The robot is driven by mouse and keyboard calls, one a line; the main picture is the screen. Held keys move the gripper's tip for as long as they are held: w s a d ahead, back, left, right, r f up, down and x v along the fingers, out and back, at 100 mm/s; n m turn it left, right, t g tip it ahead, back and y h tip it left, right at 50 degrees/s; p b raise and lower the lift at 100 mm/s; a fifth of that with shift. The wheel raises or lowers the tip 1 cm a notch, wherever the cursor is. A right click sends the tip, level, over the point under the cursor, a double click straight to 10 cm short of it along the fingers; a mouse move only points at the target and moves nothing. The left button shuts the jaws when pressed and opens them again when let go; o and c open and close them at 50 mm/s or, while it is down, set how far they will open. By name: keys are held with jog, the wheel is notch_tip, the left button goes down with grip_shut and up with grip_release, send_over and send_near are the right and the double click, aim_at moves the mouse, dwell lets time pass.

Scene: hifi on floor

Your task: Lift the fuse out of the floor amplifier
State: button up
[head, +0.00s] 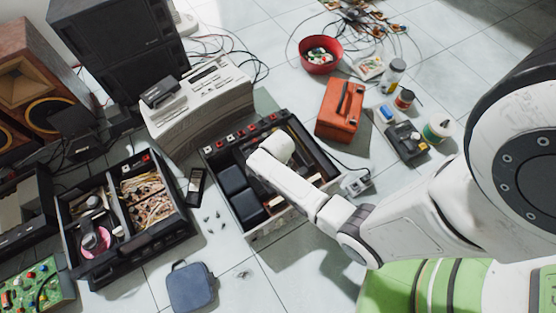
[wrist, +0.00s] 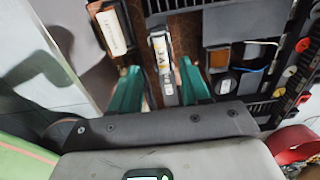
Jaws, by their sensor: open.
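The floor amplifier (head: 222,186) is an open black chassis with a light front panel, lying on the tiles in the middle of the head view. My arm reaches over it and hides part of its inside. In the wrist view, a slim upright-looking part with a white and yellow label, seemingly the fuse (wrist: 163,58), sits inside the amplifier (wrist: 215,22). My gripper (wrist: 159,72) is open, with one teal finger on each side of this part. Small gaps seem to show; contact cannot be told. The fingers are hidden in the head view.
A white-labelled block (wrist: 110,28) is close to the left finger. A red toolbox (head: 341,108) stands right of the amplifier, and a second open chassis (head: 150,240) lies left. A blue pouch (head: 191,287) lies in front.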

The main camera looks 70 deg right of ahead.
notch_tip(320, 180, down, 4)
jog(key=b, duration=0.2)
jog(key=shift+d+f+b, duration=0.15)
jog(key=shift+f+b, duration=0.05)
jog(key=shift+b, duration=0.15)
grip_shut()
